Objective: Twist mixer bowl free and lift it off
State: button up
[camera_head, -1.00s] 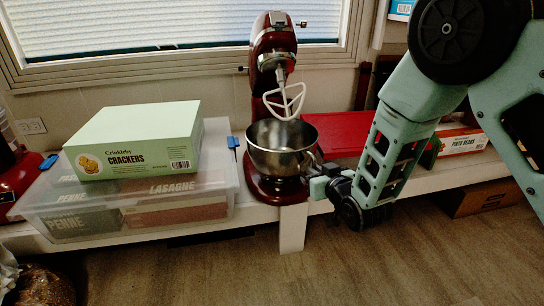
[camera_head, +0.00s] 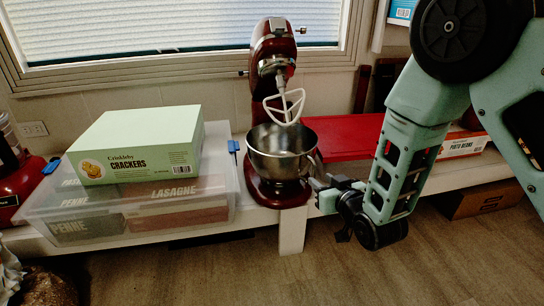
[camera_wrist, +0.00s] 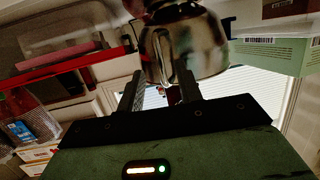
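The dark red stand mixer (camera_head: 273,48) stands on the white bench with its head tilted up and a white flat beater (camera_head: 287,106) hanging from it. The steel mixer bowl (camera_head: 275,163) sits upright on the mixer's base (camera_head: 277,194). My gripper (camera_head: 318,184) is just right of the bowl, at the side where its handle is. In the wrist view, the bowl (camera_wrist: 210,45) is right ahead of my gripper (camera_wrist: 162,82). The fingers are apart, with a visible gap. The handle is near the fingertips; I cannot tell whether it lies between them.
A clear bin (camera_head: 180,222) with pasta boxes, topped by a green cracker box (camera_head: 135,145), stands left of the mixer. A red board (camera_head: 345,135) lies behind my arm. A pinto beans box (camera_head: 462,146) is at the right.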

jog(key=p+v, duration=0.9)
jog(key=v, duration=0.4)
